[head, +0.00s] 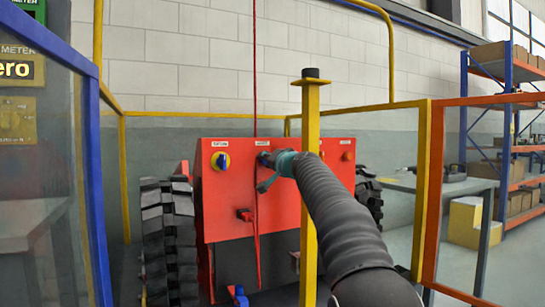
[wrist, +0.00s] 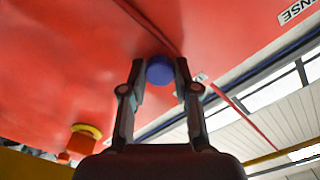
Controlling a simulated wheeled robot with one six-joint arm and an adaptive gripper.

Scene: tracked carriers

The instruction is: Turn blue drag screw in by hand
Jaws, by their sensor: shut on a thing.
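The blue drag screw (wrist: 160,70) is a round blue knob on the red panel of the tracked carrier (head: 225,215). In the wrist view it sits between my two fingertips, which close on it from both sides. My gripper (head: 267,168) reaches the upper middle of the panel in the head view, under a small white label. There only a little blue shows beside the fingers, and the rest of the screw is hidden. How far the screw is turned in cannot be told.
A yellow post (head: 310,115) stands close to my arm. Barrier panels flank both sides.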

